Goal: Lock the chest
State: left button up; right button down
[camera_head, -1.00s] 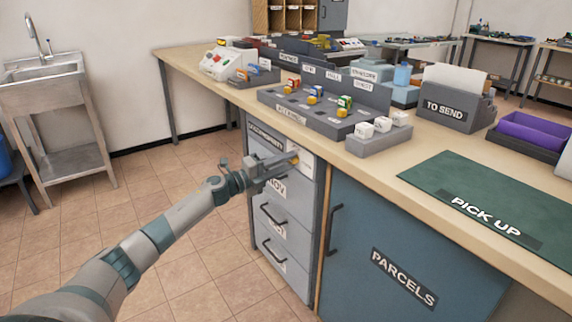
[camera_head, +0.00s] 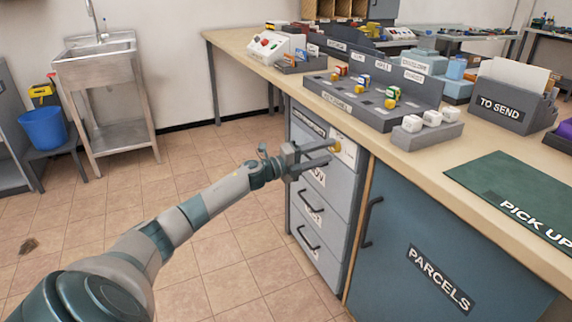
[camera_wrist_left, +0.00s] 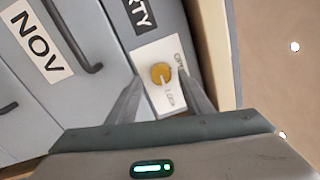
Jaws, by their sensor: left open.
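The chest is a grey drawer cabinet (camera_head: 322,205) under the left end of the counter, with its drawers shut. A white plate (camera_head: 348,152) at its upper right bears a round yellow knob (camera_head: 336,146). In the left wrist view the knob (camera_wrist_left: 161,73) sits between the words OPEN and LOCK; its exact setting is hard to read. My left gripper (camera_head: 330,153) is open in front of the plate. In the wrist view its fingers (camera_wrist_left: 161,88) lie either side of the knob; whether they touch it I cannot tell. My right gripper is out of view.
A blue PARCELS door (camera_head: 440,265) stands right of the cabinet. The counter (camera_head: 440,165) above holds a block rack (camera_head: 365,100), a TO SEND box (camera_head: 510,100) and a green PICK UP mat (camera_head: 520,190).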

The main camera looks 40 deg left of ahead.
pick_arm(q)
jog(key=v, duration=1.6)
jog(key=shift+p, duration=0.3)
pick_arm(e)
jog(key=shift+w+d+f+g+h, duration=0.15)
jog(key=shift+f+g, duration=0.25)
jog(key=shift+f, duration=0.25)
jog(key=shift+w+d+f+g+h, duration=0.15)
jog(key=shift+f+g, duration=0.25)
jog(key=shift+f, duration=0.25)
pick_arm(q)
jog(key=shift+d+r, duration=0.1)
jog(key=shift+r, duration=0.05)
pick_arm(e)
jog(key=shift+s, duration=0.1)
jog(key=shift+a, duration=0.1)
